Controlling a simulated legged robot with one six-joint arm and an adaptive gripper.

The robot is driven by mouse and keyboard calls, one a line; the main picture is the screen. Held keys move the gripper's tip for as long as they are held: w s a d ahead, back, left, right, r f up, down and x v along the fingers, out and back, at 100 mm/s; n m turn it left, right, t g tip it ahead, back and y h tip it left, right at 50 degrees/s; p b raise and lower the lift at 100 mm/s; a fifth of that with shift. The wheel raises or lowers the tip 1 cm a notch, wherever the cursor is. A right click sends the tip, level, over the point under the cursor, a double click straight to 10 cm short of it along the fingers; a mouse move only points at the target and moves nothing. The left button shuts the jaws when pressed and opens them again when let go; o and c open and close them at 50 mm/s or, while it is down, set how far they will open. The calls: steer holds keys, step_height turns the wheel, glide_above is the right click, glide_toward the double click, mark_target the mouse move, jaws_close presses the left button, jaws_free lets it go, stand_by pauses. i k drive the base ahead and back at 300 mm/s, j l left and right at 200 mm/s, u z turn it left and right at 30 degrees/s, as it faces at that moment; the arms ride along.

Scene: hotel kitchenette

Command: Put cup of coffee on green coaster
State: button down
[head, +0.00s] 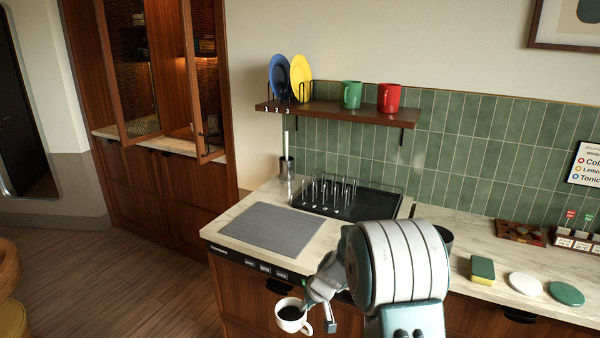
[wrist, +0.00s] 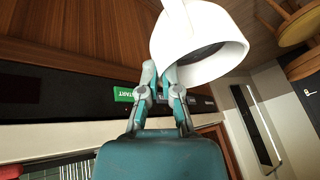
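The white cup of coffee (head: 291,316) is in the air in front of the counter, low in the head view, with dark coffee inside. In the wrist view the cup (wrist: 205,45) is just beyond the fingertips of my gripper (wrist: 160,77); the exact grip is partly hidden. The round green coaster (head: 567,294) lies bare on the counter at the far right, well away from the cup.
A white coaster (head: 525,284) and a yellow-green sponge (head: 482,270) lie left of the green coaster. A grey mat (head: 262,230) and a dark rack (head: 348,200) are on the left counter. A shelf (head: 340,112) holds plates and mugs.

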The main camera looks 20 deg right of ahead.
mark_target(568, 295)
steer(key=k+l, duration=0.15)
steer(key=l, duration=0.15)
steer(key=k+l+z, duration=0.1)
steer(key=l, duration=0.2)
steer(key=k+l, duration=0.15)
steer(key=l, duration=0.2)
steer(key=k+l+z, duration=0.1)
steer(key=l, duration=0.2)
